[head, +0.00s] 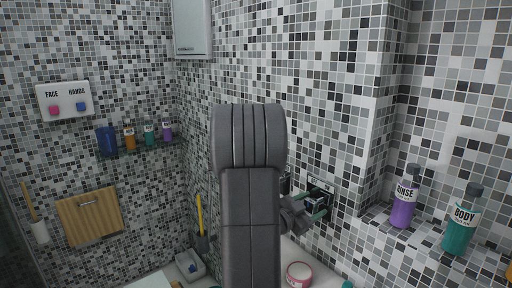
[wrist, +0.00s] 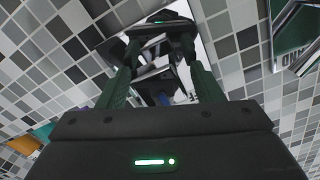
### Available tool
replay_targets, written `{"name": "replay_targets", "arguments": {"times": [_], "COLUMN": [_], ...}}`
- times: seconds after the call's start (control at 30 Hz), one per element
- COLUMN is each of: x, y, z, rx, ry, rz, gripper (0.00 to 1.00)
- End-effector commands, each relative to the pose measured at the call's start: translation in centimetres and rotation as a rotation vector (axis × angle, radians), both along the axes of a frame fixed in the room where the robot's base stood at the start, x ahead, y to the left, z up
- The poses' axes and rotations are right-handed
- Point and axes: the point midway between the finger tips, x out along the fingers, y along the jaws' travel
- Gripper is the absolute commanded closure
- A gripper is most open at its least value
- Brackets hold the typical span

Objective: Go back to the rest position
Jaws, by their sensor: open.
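My gripper (head: 318,206) is at the right of my grey arm in the head view, partly hidden by the arm. It is close to a small dark wall unit (head: 321,187) on the tiled wall; I cannot tell whether they touch. In the wrist view my gripper (wrist: 162,45) shows two dark green fingers spread apart. A dark, shiny shape (wrist: 158,80) lies beyond and between the fingers. I cannot tell what it is, and the fingers do not visibly clamp it.
A purple RINSE bottle (head: 403,200) and a teal BODY bottle (head: 463,222) stand on the ledge at right. A pink-and-white round tub (head: 299,274) is below my gripper. Small bottles stand on a wall shelf (head: 140,149) at left. A wooden panel (head: 90,217) hangs below.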

Motion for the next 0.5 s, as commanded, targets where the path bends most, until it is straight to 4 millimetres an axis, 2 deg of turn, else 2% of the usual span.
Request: {"name": "replay_targets", "arguments": {"times": [0.5], "x": [-0.01], "y": [0.01], "z": [-0.31], "rx": [0.338], "ry": [-0.434], "rz": [0.0], "gripper": [0.4]}}
